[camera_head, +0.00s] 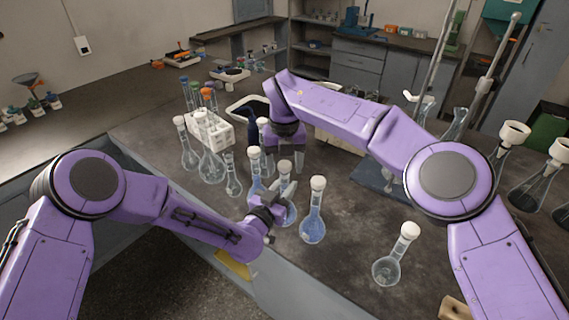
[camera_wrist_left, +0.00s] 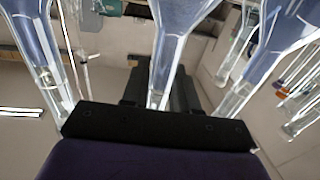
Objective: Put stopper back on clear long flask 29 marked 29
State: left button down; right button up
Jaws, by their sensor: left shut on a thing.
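Several clear long-necked flasks with white stoppers stand on the dark bench in the head view; no marking 29 is legible. My left gripper (camera_head: 272,205) is shut on the neck of a flask with blue liquid (camera_head: 287,214), in the middle of the flask group. That flask's neck also shows in the left wrist view (camera_wrist_left: 163,75), at the black fingers. A white stopper (camera_head: 285,166) shows at its top, just below my right gripper (camera_head: 285,160). The right fingers point down; whether they grip this stopper is unclear.
A white rack (camera_head: 213,131) with tubes and more flasks stand to the left. A shaker base with metal posts (camera_head: 375,175) lies behind.

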notch_tip(320, 180, up, 8)
jog(key=shift+f, duration=0.2)
pick_arm(q)
jog(key=c, duration=0.8)
grip_release()
pick_arm(e)
notch_tip(320, 180, down, 3)
jog(key=b, duration=0.3)
jog(key=shift+f, duration=0.2)
pick_arm(q)
jog(key=v, duration=1)
jog(key=shift+s+a+f, duration=0.1)
jog(key=shift+s+a, duration=0.05)
jog(key=shift+s, duration=0.05)
